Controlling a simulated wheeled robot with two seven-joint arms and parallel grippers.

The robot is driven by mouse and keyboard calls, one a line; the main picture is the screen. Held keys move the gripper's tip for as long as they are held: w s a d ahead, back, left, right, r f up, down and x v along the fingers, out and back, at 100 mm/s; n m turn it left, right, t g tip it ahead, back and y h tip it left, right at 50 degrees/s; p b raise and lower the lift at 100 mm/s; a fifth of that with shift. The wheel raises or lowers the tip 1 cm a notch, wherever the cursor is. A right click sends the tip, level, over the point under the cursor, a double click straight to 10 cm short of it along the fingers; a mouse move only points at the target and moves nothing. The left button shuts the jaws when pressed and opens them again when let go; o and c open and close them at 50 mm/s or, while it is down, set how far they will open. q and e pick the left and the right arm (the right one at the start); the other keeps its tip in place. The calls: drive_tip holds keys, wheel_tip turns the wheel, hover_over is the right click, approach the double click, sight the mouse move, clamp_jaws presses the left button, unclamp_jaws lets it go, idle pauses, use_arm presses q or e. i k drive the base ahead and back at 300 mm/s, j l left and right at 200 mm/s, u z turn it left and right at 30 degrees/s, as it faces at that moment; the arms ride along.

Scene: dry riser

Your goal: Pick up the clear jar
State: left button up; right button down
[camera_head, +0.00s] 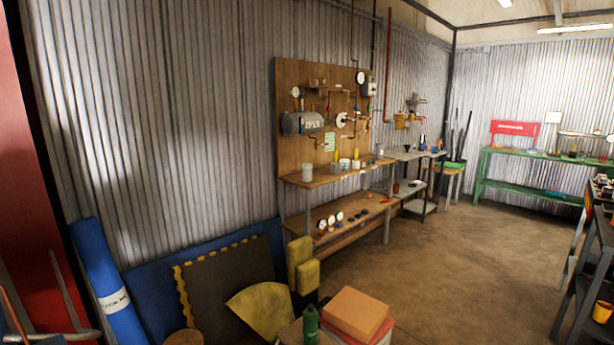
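A small pale, translucent-looking cylinder (307,172) stands upright at the left end of the upper wooden shelf (325,181), below the pegboard. It may be the clear jar, but it is too small to be sure. Other small pale containers (345,164) stand farther right on the same shelf. Neither of my grippers shows in the head view.
Blue and dark mats (225,290), yellow blocks (307,276), an orange box (355,313) and a green bottle (310,325) crowd the foreground before the shelf. Open concrete floor (450,250) lies to the right. A dark rack (590,270) stands at the right edge.

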sight(306, 168)
drive_tip(key=i+l+z, duration=0.25)
drive_tip(key=i+z, duration=0.2)
drive_tip(key=i+l+z, duration=0.15)
drive_tip(key=i+z, duration=0.7)
drive_tip(key=i+l+z, duration=0.15)
drive_tip(key=i, duration=1.75)
drive_tip(key=i+j+u, duration=0.2)
drive_tip(key=i+u, duration=0.6)
drive_tip(key=i, duration=0.15)
drive_tip(key=i+u, duration=0.4)
drive_tip(key=i+l+u, duration=0.4)
drive_tip(key=i+j, duration=0.1)
drive_tip(key=i, duration=0.05)
